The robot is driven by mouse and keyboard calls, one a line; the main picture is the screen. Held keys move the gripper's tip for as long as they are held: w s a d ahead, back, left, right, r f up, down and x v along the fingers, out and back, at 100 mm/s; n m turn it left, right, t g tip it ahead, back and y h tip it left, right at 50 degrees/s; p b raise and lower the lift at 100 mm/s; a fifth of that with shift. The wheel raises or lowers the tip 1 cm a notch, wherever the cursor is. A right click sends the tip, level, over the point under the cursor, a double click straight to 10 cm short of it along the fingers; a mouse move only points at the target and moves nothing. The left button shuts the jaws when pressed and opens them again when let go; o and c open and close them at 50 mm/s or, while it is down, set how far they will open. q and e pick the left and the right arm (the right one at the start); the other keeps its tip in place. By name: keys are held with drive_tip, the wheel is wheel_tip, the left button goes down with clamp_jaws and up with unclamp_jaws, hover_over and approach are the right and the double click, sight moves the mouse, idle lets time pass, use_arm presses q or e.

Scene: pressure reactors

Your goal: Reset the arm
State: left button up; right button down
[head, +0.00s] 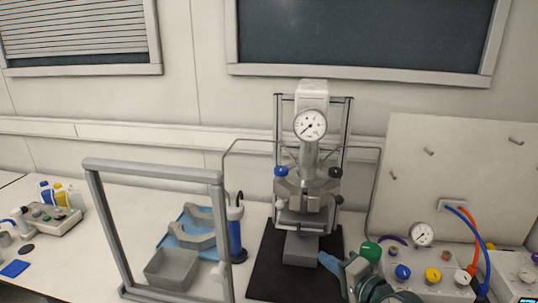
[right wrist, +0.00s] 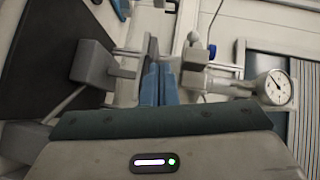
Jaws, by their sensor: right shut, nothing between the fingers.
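My right gripper (head: 330,262) comes in from the lower right of the head view, with its blue fingers pointing left toward the reactor's base. In the right wrist view its blue fingers (right wrist: 158,86) are together with nothing between them. The pressure reactor (head: 305,190) stands upright on a black mat (head: 268,262), with a dial gauge (head: 310,125) at its top. The fingertips are close to the grey block (head: 300,250) under the reactor; I cannot tell whether they touch it. In the wrist view the gauge (right wrist: 274,87) shows at right. My left gripper is not in view.
A control box (head: 430,278) with coloured knobs and hoses stands right of my right gripper. A grey frame (head: 155,172), a grey bin (head: 172,268) and a blue tray (head: 188,225) are left of the reactor. A panel (head: 440,180) stands behind the control box.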

drive_tip(key=s+d+f+n+g+h, duration=0.35)
drive_tip(key=s+f+n+g, duration=0.2)
drive_tip(key=s+f, duration=0.8)
drive_tip(key=s+d+f+n+g+h, duration=0.3)
drive_tip(key=s, duration=0.6)
drive_tip(key=s+d+f+n+g+h, duration=0.2)
drive_tip(key=s+d+f+n+h, duration=0.1)
drive_tip(key=s, duration=0.6)
wheel_tip(320, 180, down, 33)
drive_tip(key=d+g, duration=0.2)
drive_tip(key=d, duration=0.1)
drive_tip(key=s+f+m+b, duration=0.1)
drive_tip(key=s+f, duration=1.6)
drive_tip(key=s, duration=0.1)
drive_tip(key=shift+s+d+f, duration=0.2)
drive_tip(key=shift+d+f, duration=0.15)
drive_tip(key=shift+g+y, duration=0.25)
